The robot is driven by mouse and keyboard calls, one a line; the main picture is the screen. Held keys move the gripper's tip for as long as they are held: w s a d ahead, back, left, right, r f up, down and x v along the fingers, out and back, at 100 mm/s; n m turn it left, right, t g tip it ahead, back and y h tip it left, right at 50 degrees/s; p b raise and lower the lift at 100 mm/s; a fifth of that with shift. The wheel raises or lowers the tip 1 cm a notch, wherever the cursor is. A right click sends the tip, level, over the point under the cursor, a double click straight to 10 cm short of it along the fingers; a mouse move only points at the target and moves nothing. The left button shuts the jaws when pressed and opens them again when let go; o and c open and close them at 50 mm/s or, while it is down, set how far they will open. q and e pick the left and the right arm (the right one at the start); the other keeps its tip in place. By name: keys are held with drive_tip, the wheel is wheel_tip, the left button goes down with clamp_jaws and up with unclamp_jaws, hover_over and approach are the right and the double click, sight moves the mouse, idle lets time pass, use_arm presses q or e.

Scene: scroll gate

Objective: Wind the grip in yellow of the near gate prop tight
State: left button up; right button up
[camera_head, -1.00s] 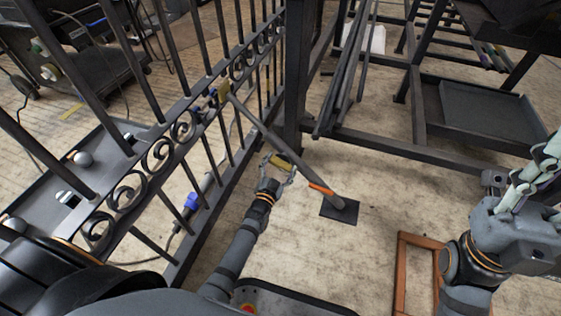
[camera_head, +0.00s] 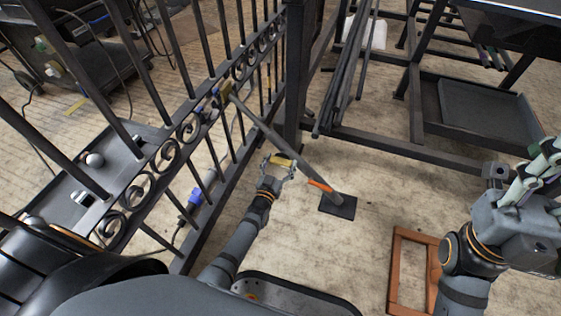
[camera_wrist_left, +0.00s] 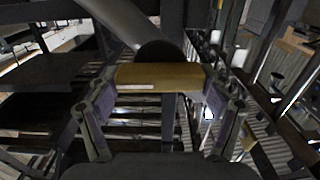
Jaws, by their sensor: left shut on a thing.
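The near gate prop (camera_head: 296,160) is a grey pole that slants from the gate (camera_head: 180,128) down to a dark foot plate (camera_head: 338,206). An orange band (camera_head: 320,186) circles its lower part. The yellow grip (camera_head: 283,161) sits beside the pole, partly hidden by my fingers. My left gripper (camera_head: 278,167) is shut on the yellow grip. In the left wrist view the yellow grip (camera_wrist_left: 160,76) lies crosswise between my two fingertips, with the pole (camera_wrist_left: 125,22) just beyond. My right gripper (camera_head: 532,170) is at the right edge, away from the prop; its jaw opening is unclear.
A dark upright post (camera_head: 294,85) stands close behind the prop. A steel rack (camera_head: 415,110) with long bars is at the back right. An orange-brown frame (camera_head: 397,270) lies on the floor at front right. The floor around the foot plate is clear.

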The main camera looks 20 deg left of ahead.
use_arm(q)
drive_tip(key=o, duration=1.1)
drive_tip(key=s, duration=1.2)
drive_tip(key=shift+a, duration=0.2)
